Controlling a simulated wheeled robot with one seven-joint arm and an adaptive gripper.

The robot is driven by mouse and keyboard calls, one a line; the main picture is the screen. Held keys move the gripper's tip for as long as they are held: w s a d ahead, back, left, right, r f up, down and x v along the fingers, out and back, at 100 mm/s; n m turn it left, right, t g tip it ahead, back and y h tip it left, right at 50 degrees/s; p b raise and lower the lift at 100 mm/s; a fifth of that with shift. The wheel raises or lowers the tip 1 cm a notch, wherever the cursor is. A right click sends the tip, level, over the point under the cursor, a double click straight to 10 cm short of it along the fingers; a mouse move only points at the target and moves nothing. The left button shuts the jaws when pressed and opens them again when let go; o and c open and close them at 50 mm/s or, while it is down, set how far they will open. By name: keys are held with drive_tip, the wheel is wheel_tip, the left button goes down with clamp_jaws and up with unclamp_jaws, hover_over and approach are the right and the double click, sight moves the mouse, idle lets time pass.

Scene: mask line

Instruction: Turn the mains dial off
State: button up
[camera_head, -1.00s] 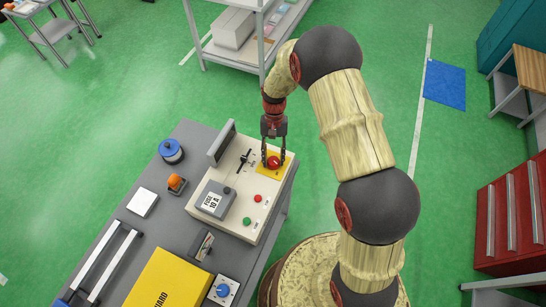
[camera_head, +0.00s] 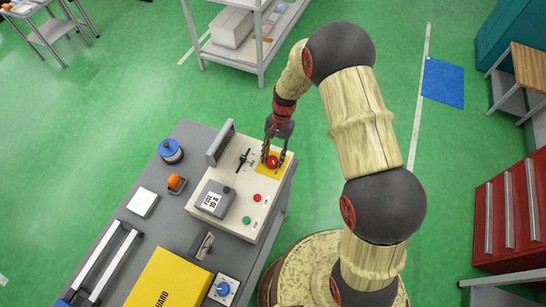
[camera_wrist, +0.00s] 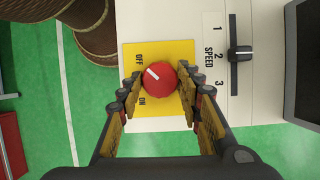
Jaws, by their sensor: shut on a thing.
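The mains dial is a red round knob (camera_wrist: 172,84) with a white mark, on a yellow plate (camera_wrist: 133,52) lettered OFF and ON. In the wrist view the mark points up and left, toward the OFF lettering. My gripper (camera_wrist: 159,83) is shut on the knob, one finger on each side. In the head view the knob (camera_head: 273,162) sits at the far right corner of the cream control box (camera_head: 233,221), with my gripper (camera_head: 276,156) coming down on it from above. The fingers partly hide the knob there.
A speed slider (camera_wrist: 239,54) stands beside the plate. A dark upright panel (camera_head: 220,143) rises at the box's far edge. A shelf (camera_head: 233,50) stands beyond.

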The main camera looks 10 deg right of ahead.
drive_tip(key=o, duration=1.1)
drive_tip(key=shift+o, duration=0.2)
drive_tip(key=shift+r, duration=0.1)
drive_tip(key=v, duration=1.1)
drive_tip(key=shift+w+d+r, duration=0.2)
drive_tip(key=shift+r, duration=0.15)
